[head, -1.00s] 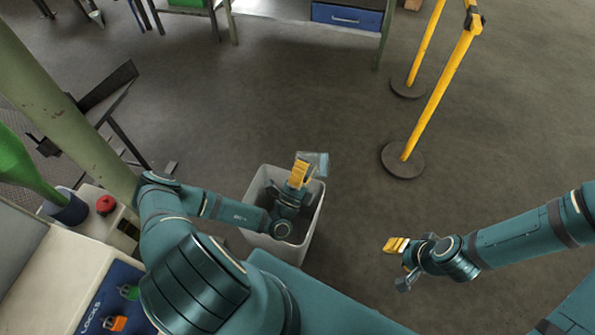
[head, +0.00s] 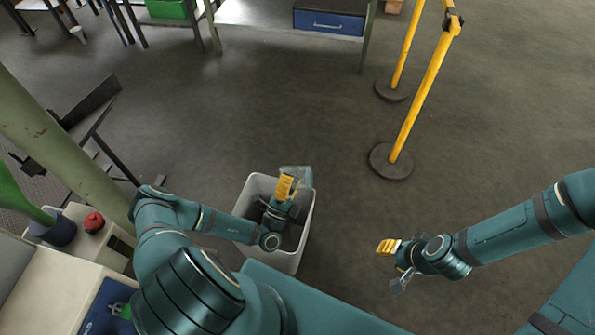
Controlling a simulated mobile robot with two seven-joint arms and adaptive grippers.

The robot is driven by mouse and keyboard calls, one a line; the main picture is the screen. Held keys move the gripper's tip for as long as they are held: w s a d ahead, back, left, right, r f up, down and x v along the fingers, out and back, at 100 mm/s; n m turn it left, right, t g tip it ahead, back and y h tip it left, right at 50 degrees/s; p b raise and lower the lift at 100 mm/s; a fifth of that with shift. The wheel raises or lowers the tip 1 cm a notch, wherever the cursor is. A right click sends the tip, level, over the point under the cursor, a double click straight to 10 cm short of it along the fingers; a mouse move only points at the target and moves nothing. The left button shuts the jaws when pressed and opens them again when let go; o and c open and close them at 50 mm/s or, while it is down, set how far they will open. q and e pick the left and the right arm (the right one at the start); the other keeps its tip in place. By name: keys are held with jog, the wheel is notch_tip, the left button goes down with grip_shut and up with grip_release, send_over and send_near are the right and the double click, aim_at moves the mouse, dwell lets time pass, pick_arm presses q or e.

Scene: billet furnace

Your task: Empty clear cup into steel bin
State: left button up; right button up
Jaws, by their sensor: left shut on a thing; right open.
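The clear cup (head: 300,175) shows as a pale see-through shape at the fingertips of my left gripper (head: 286,186). My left gripper is shut on it, above the far right rim of the steel bin (head: 272,259). The bin is a light grey, open-topped box on the floor, and my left wrist hangs over its opening. The gripper partly hides the cup, so I cannot tell its tilt or contents. The bin's inside is dark and mostly covered by my wrist. My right gripper (head: 390,262) is open and empty, over bare floor to the right of the bin.
Two yellow barrier posts (head: 418,98) on dark round bases (head: 391,161) stand at the upper right. A green pillar (head: 60,140) and a machine with a red button (head: 93,222) are at the left. A blue drawer (head: 329,22) is under a far bench. Floor between is clear.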

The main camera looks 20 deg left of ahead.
pick_arm(q)
jog(key=s+a+f+h, duration=0.2)
jog(key=a+f, duration=0.4)
jog(key=f, duration=0.5)
jog(key=shift+a+n, duration=0.3)
jog(key=shift+h, duration=0.3)
dwell(2.4)
